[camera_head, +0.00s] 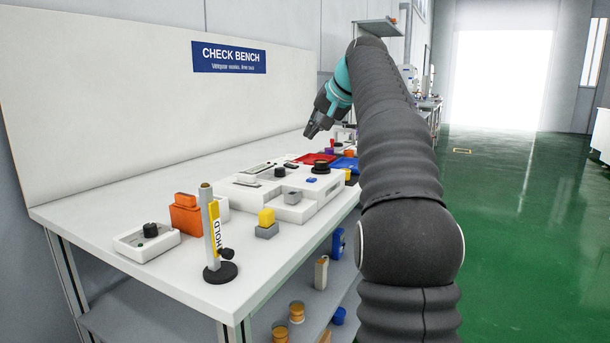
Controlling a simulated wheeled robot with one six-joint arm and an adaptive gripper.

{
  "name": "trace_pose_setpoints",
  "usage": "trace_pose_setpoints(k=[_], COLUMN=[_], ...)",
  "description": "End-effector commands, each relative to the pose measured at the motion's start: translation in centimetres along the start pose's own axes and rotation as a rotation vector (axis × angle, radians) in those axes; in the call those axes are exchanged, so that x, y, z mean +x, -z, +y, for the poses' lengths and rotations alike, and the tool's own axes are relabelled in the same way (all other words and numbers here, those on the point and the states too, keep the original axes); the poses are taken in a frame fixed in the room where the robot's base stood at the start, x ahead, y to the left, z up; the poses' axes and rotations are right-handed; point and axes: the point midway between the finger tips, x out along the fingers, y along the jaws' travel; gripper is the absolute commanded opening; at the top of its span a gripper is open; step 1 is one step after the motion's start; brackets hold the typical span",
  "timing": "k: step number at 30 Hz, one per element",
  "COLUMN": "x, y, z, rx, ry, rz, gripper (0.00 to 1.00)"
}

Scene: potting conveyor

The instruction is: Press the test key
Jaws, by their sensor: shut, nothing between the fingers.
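A white test device (268,189) lies on the bench top. Its near right part carries a small blue key (311,180), a grey block-like part (292,198) and a round black knob (320,167). No label is readable on them, so I cannot tell for sure which one is the test key. My gripper (311,131) is shut and empty. It hangs in the air above the far side of the bench, pointing down and left, apart from the device.
A HOLD sign post (215,235) stands at the near corner of the bench (170,275). A white box with a black knob (146,240), an orange block (186,216) and a yellow-topped block (266,218) stand near the device. Red (312,159) and blue trays (346,163) lie behind.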

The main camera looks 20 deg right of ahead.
Motion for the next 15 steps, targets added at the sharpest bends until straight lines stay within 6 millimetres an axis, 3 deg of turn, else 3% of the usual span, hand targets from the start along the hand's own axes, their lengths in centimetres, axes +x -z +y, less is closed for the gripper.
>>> trace_pose_setpoints(k=[15], x=[0.23], y=[0.02], z=[0.54], rx=[0.005], ry=[0.000], rz=[0.004], gripper=[0.00])
